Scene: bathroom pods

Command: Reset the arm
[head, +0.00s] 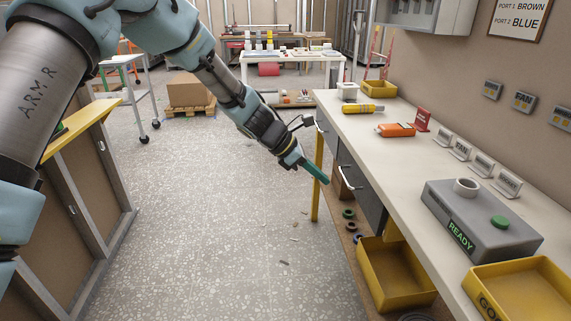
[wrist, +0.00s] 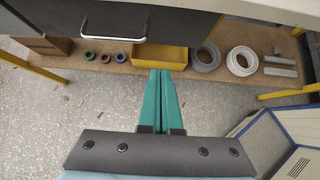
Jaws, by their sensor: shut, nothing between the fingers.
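My gripper (head: 316,172) has green fingers and hangs in the air over the aisle, just left of the workbench's drawers. My arm reaches from the upper left of the head view down to it. In the wrist view the gripper (wrist: 161,75) has its two fingers together with nothing between them. A dark drawer front (wrist: 110,24) with a metal handle (wrist: 113,28) lies beyond the fingertips. The fingers appear clear of the handle in the wrist view.
The workbench (head: 385,150) at right bears a grey READY box (head: 480,222), an orange tool (head: 396,130) and a yellow bin (head: 525,292). A lower shelf holds a yellow tray (wrist: 160,58) and cable coils (wrist: 242,61). The speckled floor (head: 220,220) is mostly open. A carton (head: 188,92) stands behind.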

